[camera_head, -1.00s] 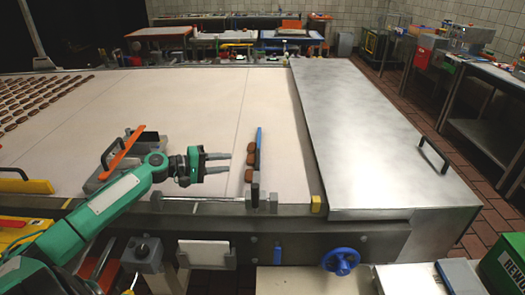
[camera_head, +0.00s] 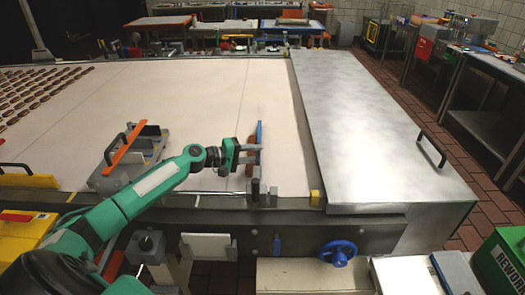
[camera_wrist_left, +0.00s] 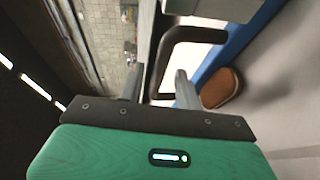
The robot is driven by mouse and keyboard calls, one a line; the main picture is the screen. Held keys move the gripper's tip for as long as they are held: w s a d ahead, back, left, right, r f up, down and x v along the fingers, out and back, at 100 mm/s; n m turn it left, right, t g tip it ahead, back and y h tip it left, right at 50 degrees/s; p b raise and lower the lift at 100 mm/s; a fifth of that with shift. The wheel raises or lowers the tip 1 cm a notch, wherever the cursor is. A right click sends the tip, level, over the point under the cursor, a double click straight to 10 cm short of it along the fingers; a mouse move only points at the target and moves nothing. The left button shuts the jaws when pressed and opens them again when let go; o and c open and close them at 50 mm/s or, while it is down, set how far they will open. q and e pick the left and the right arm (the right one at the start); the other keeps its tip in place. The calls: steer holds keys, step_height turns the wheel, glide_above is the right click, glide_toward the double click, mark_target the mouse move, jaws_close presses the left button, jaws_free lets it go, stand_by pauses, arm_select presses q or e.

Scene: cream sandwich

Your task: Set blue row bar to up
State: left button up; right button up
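The blue row bar (camera_head: 260,132) stands near the front right of the pale belt, at the left of the metal cover. My left gripper (camera_head: 250,153) is at the bar and hides part of it. In the left wrist view, the fingers (camera_wrist_left: 158,78) are apart, with a black looped handle (camera_wrist_left: 190,34) just beyond them, beside the blue bar (camera_wrist_left: 232,42). I cannot tell whether the fingers touch the handle. A brown biscuit (camera_wrist_left: 222,88) lies next to the bar. My right gripper is not in view.
The metal cover (camera_head: 365,130) is on the right, with a blue handwheel (camera_head: 338,252) on the front below it. Rows of biscuits (camera_head: 35,98) are at far left. The middle belt is clear.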

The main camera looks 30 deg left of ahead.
arm_select(q)
steer(key=shift+x, duration=1.1)
steer(key=shift+w+d+p, duration=0.3)
steer(key=shift+w+d, duration=0.05)
steer(key=shift+w, duration=0.1)
steer(key=shift+w+f, duration=0.1)
steer(key=shift+f, duration=0.05)
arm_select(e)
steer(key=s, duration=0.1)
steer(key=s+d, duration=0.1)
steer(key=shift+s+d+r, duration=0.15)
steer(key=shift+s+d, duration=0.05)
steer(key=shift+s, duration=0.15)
arm_select(q)
steer(key=shift+d, duration=0.1)
jaws_close()
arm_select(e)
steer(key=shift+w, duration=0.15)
